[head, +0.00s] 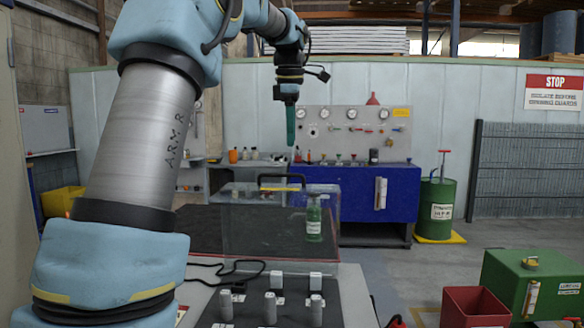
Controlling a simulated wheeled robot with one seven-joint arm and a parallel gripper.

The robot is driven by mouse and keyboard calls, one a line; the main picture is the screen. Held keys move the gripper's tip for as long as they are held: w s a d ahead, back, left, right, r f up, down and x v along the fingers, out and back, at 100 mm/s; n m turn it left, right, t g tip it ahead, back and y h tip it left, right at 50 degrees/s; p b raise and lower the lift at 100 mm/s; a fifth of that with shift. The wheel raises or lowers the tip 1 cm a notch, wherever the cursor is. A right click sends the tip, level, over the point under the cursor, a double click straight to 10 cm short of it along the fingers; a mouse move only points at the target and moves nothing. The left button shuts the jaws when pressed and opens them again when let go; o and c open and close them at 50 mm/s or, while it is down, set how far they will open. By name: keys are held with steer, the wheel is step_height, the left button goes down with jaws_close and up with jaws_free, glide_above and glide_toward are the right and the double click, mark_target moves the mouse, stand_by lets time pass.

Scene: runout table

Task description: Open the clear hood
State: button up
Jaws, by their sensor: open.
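The clear hood (265,228) is a transparent box standing on the table in the middle of the head view. Its sides reach down to the tabletop, so it looks closed. A black handle (282,178) runs along its top. A green bottle (314,222) with a white label shows through the hood's right part. My gripper (291,143) points down above the handle in the picture, with teal fingers. It is open and holds nothing. The fingers overlap from this side, and their exact distance from the handle cannot be told.
Several grey-white cylinders (270,308) and two white blocks (276,278) stand on a dark mat in front of the hood. A black cable (232,272) lies to their left. A blue bench (360,205) stands behind. A red bin (474,306) and green box (530,285) are at right.

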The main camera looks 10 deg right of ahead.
mark_target(292, 176)
steer(key=f, duration=0.3)
steer(key=w+f, duration=0.1)
steer(key=f, duration=0.5)
steer(key=shift+w+d+p, duration=0.2)
steer(key=shift+w+p, duration=0.15)
steer(key=shift+r, duration=0.1)
jaws_close()
stand_by(0.8)
